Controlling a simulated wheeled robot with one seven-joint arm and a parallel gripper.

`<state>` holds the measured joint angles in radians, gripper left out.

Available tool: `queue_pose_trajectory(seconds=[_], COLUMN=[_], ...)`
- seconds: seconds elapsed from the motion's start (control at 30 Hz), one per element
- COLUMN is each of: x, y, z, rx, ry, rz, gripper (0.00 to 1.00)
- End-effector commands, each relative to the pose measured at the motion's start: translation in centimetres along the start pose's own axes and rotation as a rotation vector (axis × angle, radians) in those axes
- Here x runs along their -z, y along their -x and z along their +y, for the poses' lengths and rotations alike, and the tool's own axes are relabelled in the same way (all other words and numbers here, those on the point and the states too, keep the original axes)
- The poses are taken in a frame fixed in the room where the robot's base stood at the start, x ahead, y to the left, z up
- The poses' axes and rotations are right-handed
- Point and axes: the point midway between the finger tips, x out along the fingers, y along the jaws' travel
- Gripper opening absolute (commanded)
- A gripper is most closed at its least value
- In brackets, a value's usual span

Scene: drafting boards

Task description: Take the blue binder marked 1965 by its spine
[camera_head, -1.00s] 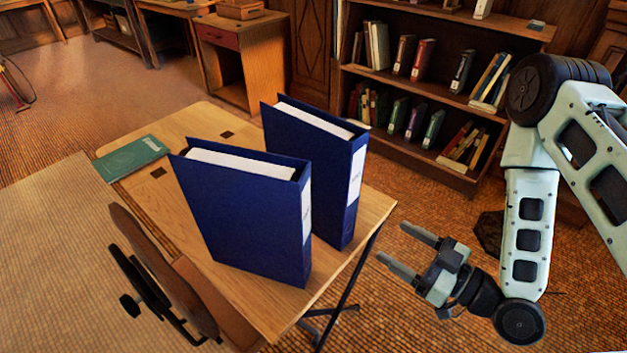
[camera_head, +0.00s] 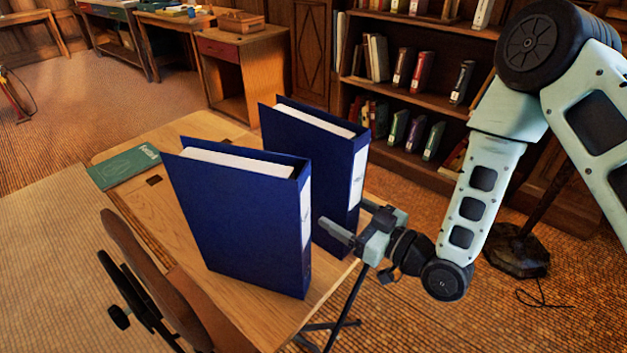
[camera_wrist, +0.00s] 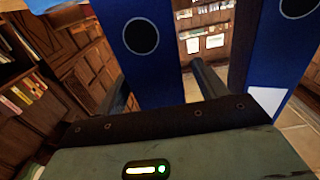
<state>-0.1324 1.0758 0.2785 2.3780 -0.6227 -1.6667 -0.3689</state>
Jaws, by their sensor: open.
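Two blue binders stand upright on a wooden drafting table (camera_head: 335,283), spines to the right: a near one (camera_head: 235,215) and a far one (camera_head: 312,140). Each spine has a white label; the writing is too small to read, so I cannot tell which is 1965. My gripper (camera_head: 344,214) is open at the far binder's lower spine. In the wrist view, one binder's spine with a round hole (camera_wrist: 140,60) lies ahead between the fingers of my gripper (camera_wrist: 160,78). The other spine (camera_wrist: 285,45) is to the right, outside them. Contact cannot be told.
A green book (camera_head: 122,168) lies at the table's far left. A wooden chair (camera_head: 150,270) stands at the near side. A bookcase (camera_head: 405,165) stands behind. The near binder leaves only a narrow gap beside the far one.

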Motion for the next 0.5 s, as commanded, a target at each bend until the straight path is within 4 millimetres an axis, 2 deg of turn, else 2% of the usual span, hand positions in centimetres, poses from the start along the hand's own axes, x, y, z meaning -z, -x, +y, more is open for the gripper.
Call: queue_pose_trajectory(seconds=[0.1, 0.2, 0.47, 0.5], x=[0.3, 0.2, 0.1, 0.1], y=[-1.8, -2.8, -3.1, -3.1], z=[0.1, 0.1, 0.1, 0.1], rx=[0.001, 0.000, 0.000, 0.000], ry=[0.002, 0.001, 0.000, 0.000], rz=[0.002, 0.000, -0.001, -0.001], gripper=[0.71, 0.71, 0.71, 0.65])
